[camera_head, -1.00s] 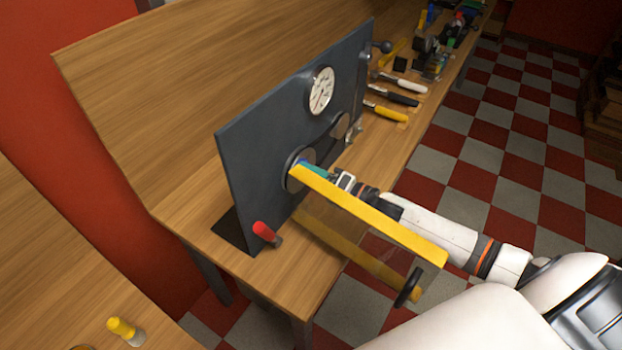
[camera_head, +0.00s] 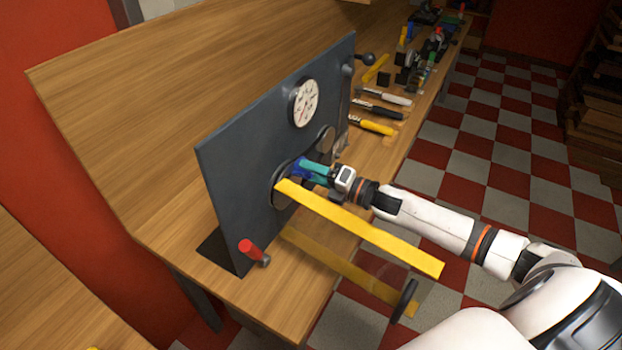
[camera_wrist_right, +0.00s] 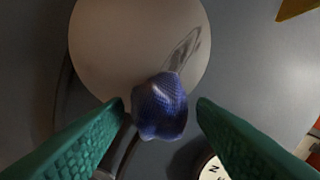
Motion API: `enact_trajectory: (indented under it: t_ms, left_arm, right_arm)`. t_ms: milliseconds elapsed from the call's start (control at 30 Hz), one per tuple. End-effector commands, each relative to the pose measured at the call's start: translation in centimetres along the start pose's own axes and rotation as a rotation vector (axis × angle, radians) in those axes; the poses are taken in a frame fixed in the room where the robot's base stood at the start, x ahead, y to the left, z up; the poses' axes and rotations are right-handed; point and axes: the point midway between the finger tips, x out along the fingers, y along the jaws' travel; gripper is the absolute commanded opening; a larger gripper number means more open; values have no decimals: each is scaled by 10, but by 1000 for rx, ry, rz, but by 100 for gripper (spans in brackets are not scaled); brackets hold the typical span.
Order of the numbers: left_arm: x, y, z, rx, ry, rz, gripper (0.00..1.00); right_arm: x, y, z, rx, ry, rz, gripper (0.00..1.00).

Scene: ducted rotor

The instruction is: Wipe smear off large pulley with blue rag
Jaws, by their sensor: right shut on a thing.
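The large pulley (camera_wrist_right: 110,50) is a pale round disc on the dark upright panel. In the head view its rim (camera_head: 277,191) shows partly behind a yellow bar. A grey streaky smear (camera_wrist_right: 184,50) lies on the disc near its edge in the wrist view. My right gripper (camera_head: 303,168), with green fingers, is shut on the bunched blue rag (camera_wrist_right: 160,105). The rag overlaps the disc's edge beside the lower end of the smear; I cannot tell whether it touches. My left gripper is not in view.
A gauge (camera_head: 304,102) and a small pulley (camera_head: 325,139) sit above. Tools lie behind on the bench.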

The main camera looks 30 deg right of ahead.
Motion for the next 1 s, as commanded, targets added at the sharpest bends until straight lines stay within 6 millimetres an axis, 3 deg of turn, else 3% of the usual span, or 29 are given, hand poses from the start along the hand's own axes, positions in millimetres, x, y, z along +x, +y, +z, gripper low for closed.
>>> enact_trajectory:
  t_ms: [167,1000]
  left_arm:
    - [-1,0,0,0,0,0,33]
    - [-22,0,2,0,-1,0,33]
  right_arm:
    - [0,-2,2,2,1,-1,33]
    - [0,-24,54,3,1,-2,33]
